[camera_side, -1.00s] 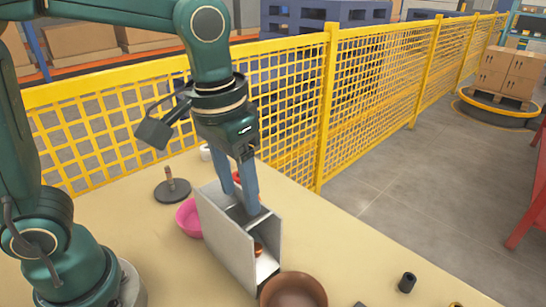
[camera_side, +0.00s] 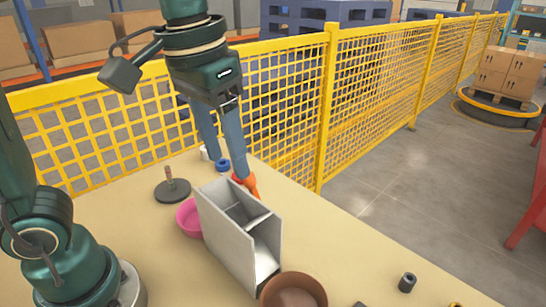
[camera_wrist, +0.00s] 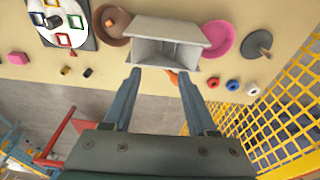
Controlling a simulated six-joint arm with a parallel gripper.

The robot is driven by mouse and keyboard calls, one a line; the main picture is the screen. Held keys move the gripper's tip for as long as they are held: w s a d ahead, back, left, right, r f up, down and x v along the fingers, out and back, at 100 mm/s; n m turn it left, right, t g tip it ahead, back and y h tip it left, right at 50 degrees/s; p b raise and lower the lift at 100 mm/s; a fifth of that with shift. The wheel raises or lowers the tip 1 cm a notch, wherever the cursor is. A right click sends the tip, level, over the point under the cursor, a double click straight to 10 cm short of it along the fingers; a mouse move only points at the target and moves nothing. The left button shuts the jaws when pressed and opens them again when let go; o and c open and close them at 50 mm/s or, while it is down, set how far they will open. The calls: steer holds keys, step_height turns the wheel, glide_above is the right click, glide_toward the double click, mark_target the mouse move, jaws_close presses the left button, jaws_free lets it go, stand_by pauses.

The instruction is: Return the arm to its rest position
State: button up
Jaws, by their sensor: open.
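My gripper (camera_side: 230,172) is raised above the table behind the grey box, its two long blue-grey fingers spread apart. The wrist view shows the same spread fingers (camera_wrist: 159,74) with nothing clearly held between them. The open grey box (camera_side: 226,240) with a divider stands on the table, and it also shows ahead of the fingers in the wrist view (camera_wrist: 168,28). An orange thing (camera_side: 252,187) shows beside one fingertip; in the wrist view it lies partly hidden near the box edge (camera_wrist: 172,77).
A pink bowl (camera_side: 187,217) and a brown bowl (camera_side: 293,290) flank the box. A dark disc with a peg (camera_side: 172,190) stands farther left. Red (camera_wrist: 213,82), blue (camera_wrist: 232,84) and white (camera_wrist: 252,89) rings lie near the table edge. A yellow mesh fence (camera_side: 280,110) runs behind.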

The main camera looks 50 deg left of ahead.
steer(key=s+a+f+t, duration=0.3)
steer(key=s+a+f, duration=0.1)
steer(key=s+f, duration=0.2)
steer(key=shift+a+f+t, duration=0.2)
steer(key=shift+t, duration=0.2)
stand_by(1.5)
